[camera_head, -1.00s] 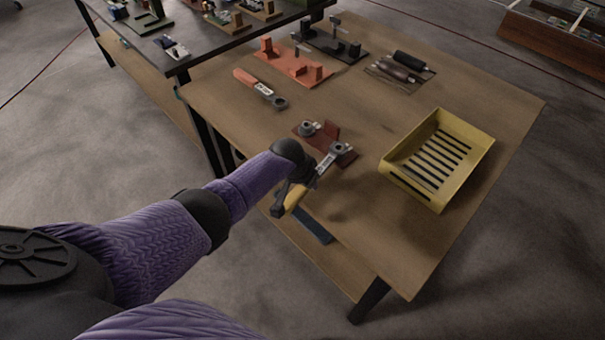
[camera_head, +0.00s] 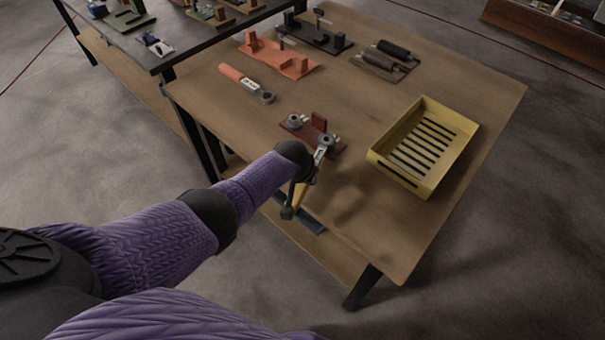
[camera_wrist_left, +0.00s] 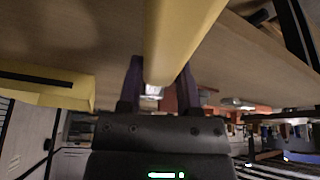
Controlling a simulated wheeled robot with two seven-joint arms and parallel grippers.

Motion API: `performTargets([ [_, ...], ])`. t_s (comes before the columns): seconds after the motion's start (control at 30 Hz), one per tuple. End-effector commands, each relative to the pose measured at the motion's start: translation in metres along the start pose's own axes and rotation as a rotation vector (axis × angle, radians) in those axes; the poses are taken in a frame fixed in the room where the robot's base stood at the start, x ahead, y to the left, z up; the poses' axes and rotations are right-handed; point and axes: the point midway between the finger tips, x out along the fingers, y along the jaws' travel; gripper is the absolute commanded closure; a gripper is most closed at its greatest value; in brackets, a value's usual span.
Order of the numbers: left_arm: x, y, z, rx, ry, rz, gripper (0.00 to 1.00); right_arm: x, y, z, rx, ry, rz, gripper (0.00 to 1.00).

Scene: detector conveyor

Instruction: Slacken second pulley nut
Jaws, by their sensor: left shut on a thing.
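A dark red pulley bracket (camera_head: 319,123) lies on the table. It has one round grey pulley part (camera_head: 296,121) at its left and another at its near right. The wrench's grey head (camera_head: 325,144) is at the near right pulley part. I cannot tell whether its jaw is fully seated on the nut, which is hidden. In the left wrist view, the yellow handle (camera_wrist_left: 178,38) lies between the fingers (camera_wrist_left: 159,88). My right gripper is not in view.
A yellow slotted tray (camera_head: 385,163) stands to the right. An orange-handled wrench (camera_head: 240,78), an orange bracket (camera_head: 276,60), a black fixture (camera_head: 318,38) and a brown holder with dark-handled tools (camera_head: 384,66) lie farther back. The table's right front area is clear.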

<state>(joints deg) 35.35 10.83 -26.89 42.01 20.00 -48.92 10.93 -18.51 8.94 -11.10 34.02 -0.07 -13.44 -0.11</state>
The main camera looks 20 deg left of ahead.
Motion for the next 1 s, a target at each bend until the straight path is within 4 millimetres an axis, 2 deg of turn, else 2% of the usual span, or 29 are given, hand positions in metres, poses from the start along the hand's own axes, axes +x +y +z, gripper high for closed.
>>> performTargets([
  [0.43, 0.001, 0.016, 0.0, -0.086, -0.005, -0.031, 1.0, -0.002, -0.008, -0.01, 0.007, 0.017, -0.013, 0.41],
  [0.67, 0.001, 0.024, -0.001, -0.142, -0.003, -0.055, 1.0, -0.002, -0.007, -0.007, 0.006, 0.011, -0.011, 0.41],
  [1.0, 0.001, 0.023, -0.001, -0.142, -0.003, -0.056, 1.0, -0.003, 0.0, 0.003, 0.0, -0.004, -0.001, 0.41],
])
